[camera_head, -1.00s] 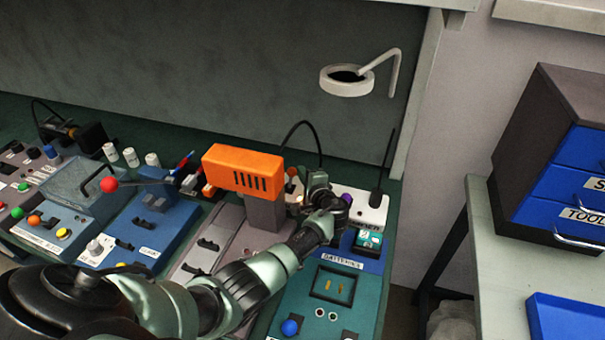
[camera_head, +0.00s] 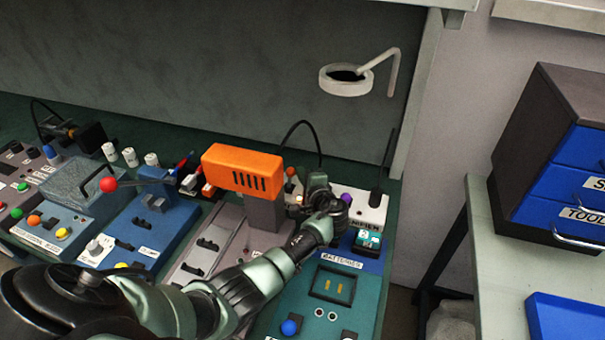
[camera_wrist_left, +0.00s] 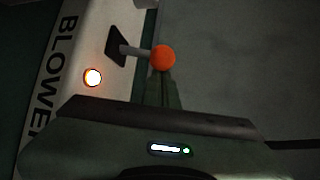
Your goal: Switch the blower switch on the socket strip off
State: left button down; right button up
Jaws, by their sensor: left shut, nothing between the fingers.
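The white socket strip (camera_head: 372,209) stands at the back right of the bench, partly hidden behind my left arm. Its end marked BLOWER (camera_wrist_left: 65,85) shows in the left wrist view. The blower switch there is a grey lever with an orange ball (camera_wrist_left: 163,57), standing out from a black plate. A lamp (camera_wrist_left: 93,77) beside it is lit. My left gripper (camera_head: 314,178) is at the strip, shut and empty. In the left wrist view its fingertips (camera_wrist_left: 161,78) are right at the ball; I cannot tell whether they touch. My right gripper is out of view.
An orange-headed device (camera_head: 243,168) stands just left of my left gripper. A black plug (camera_head: 376,197) with a cable rises from the strip. A teal BATTERIES panel (camera_head: 300,300) lies in front. A ring lamp (camera_head: 346,88) hangs above.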

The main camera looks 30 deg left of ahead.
pick_arm(q)
jog(key=shift+s+f+b, duration=0.2)
jog(key=shift+s+b, duration=0.2)
jog(key=shift+b, duration=0.2)
jog(key=shift+s+n+t+y+b, duration=0.15)
jog(key=shift+n+t+y+b, duration=0.15)
jog(key=shift+b, duration=0.1)
jog(key=shift+s+r, duration=0.15)
jog(key=shift+s+r+b, duration=0.15)
jog(key=shift+s+b, duration=0.1)
jog(key=shift+b, duration=0.1)
jog(key=shift+s, duration=0.1)
jog(key=shift+r, duration=0.15)
notch_tip(320, 180, up, 20)
jog(key=shift+d+b, duration=0.25)
jog(key=shift+b, duration=0.05)
